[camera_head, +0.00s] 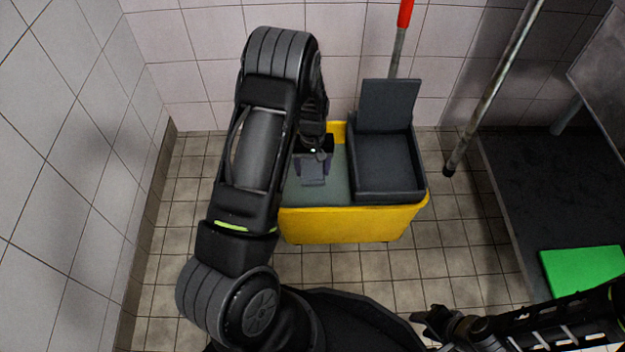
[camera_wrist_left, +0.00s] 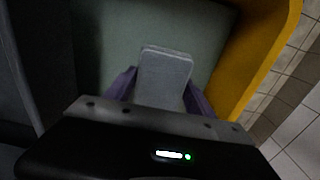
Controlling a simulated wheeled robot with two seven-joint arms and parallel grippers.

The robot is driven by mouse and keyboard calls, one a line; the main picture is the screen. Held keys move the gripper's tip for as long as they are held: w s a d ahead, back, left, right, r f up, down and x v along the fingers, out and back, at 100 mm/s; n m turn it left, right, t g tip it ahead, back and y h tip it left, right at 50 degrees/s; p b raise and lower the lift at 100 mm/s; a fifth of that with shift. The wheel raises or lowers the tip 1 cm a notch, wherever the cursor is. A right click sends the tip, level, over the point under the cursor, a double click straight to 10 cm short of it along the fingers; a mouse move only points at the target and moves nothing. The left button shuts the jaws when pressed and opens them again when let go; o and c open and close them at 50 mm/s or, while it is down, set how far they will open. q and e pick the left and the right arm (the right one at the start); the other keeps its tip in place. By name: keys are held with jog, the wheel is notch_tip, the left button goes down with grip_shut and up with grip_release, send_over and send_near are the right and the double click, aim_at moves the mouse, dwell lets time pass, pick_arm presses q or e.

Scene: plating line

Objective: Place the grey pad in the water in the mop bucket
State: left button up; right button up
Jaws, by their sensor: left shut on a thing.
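The yellow mop bucket (camera_head: 345,225) stands on the tiled floor by the back wall. Grey-green water (camera_head: 334,180) fills its open left part, and the water also shows in the left wrist view (camera_wrist_left: 212,40). My left gripper (camera_head: 314,165) points down over this open part. It is shut on the grey pad (camera_wrist_left: 165,75), whose far end sticks out between the purple fingers. The pad also shows in the head view (camera_head: 314,177). I cannot tell whether the pad touches the water. My right gripper (camera_head: 435,325) is low at the right, away from the bucket; its fingers are too small to judge.
A dark wringer (camera_head: 388,170) with an upright plate covers the bucket's right part. A red-topped handle (camera_head: 403,20) stands behind it. A metal pole (camera_head: 490,90) leans at the right. A green board (camera_head: 582,268) lies on a dark surface. Bare floor surrounds the bucket's front.

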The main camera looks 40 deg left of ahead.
pick_arm(q)
jog(key=shift+f, duration=0.55)
jog(key=shift+f+b, duration=0.75)
jog(key=shift+f, duration=1.1)
jog(key=shift+f, duration=0.2)
jog(key=o, duration=1.5)
jog(key=shift+c, duration=0.2)
jog(key=shift+r, duration=0.1)
